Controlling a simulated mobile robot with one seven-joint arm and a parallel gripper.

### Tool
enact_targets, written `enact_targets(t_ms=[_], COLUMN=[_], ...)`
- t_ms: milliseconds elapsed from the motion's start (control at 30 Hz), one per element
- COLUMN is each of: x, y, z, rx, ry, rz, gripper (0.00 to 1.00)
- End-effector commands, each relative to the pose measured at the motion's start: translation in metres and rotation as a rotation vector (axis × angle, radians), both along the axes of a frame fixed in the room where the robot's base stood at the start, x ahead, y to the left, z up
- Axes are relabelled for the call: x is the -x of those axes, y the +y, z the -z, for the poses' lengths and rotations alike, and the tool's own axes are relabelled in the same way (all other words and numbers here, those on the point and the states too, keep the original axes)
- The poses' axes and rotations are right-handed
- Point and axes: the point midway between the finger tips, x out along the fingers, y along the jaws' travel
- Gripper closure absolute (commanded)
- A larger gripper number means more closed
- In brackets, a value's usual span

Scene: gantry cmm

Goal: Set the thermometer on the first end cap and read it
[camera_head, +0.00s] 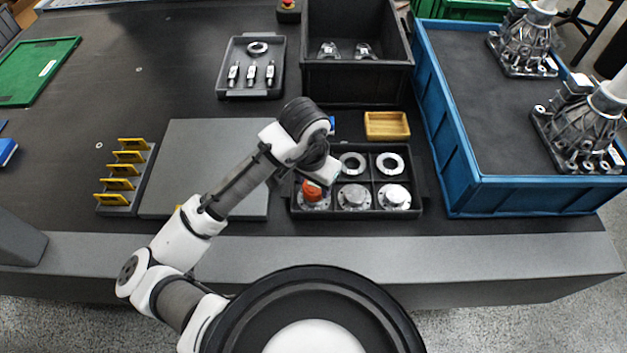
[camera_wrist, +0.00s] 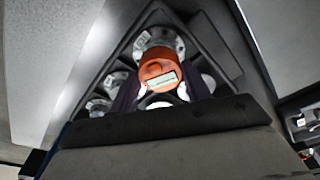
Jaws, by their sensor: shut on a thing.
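The orange-red thermometer (camera_head: 312,189) is at the front-left compartment of a black divided tray (camera_head: 423,210). My gripper (camera_head: 316,182) is shut on it from above. In the wrist view the thermometer (camera_wrist: 158,68) shows a pale display window between my two dark fingers (camera_wrist: 160,88). The first end cap (camera_head: 314,206), a silvery flanged disc, lies right under the thermometer; its flange (camera_wrist: 158,38) also shows in the wrist view. I cannot tell whether they touch. Two more end caps, the middle one (camera_head: 354,197) and the right one (camera_head: 394,196), sit in the front row.
Metal rings (camera_head: 390,163) fill the tray's back row; my arm hides its left part. A grey plate (camera_head: 190,150) and yellow-tabbed rack (camera_head: 122,180) lie left. A wooden tray (camera_head: 386,125), black bin (camera_head: 357,78) and blue crate (camera_head: 463,190) stand behind and right.

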Motion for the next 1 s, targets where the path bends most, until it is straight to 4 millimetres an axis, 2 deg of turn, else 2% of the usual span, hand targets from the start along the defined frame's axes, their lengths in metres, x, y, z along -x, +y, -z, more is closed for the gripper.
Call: enact_targets(t_ms=[167, 200, 333, 600, 733, 867, 1000], x=[0.0, 0.0, 0.0, 0.0, 0.0, 0.002, 0.005], y=[0.0, 0.0, 0.0, 0.0, 0.0, 0.002, 0.004], z=[0.005, 0.003, 0.003, 0.002, -0.005, -0.026, -0.059], rx=[0.0, -0.001, -0.001, -0.001, -0.001, -0.001, -0.005], ry=[0.0, 0.001, 0.001, 0.001, -0.001, -0.003, -0.004], rz=[0.0, 0.0, 0.0, 0.0, 0.001, 0.001, 0.001], gripper=[0.76, 0.47, 0.31, 0.31, 0.31, 0.31, 0.31])
